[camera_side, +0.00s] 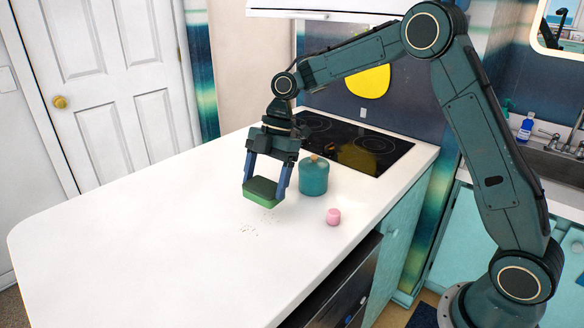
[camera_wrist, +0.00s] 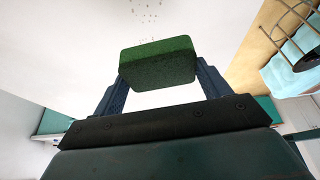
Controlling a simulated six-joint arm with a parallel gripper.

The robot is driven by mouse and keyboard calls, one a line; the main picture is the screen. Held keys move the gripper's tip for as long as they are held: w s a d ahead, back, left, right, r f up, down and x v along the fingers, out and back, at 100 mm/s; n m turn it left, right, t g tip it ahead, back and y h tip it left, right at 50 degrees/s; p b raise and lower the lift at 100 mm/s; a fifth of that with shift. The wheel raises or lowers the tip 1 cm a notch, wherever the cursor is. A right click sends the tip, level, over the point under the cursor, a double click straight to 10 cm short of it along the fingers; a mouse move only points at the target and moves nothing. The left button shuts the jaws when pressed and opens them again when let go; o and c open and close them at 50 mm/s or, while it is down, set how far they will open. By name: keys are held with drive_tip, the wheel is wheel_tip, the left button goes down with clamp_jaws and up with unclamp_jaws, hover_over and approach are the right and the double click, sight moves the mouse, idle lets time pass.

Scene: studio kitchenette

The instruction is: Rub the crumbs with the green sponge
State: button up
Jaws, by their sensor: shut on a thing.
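The green sponge (camera_side: 261,191) is a flat block held between the two fingers of my gripper (camera_side: 265,180), just above the white counter in the side view. In the wrist view the sponge (camera_wrist: 157,64) sits between the fingertips of my gripper (camera_wrist: 158,72), which is shut on it. In the wrist view the crumbs (camera_wrist: 146,10) show at the top edge, beyond the sponge. The sponge appears apart from most of the crumbs; a few lie close to its near edge.
A teal lidded pot (camera_side: 313,177) stands right of my gripper, close to it. A small pink object (camera_side: 333,216) stands near the counter's right edge. A black cooktop (camera_side: 355,143) lies behind. The white counter (camera_side: 120,235) is clear to the left.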

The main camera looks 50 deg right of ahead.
drive_tip(key=w+a, duration=0.3)
drive_tip(key=w, duration=0.2)
drive_tip(key=shift+w, duration=0.2)
drive_tip(key=shift+f, duration=0.2)
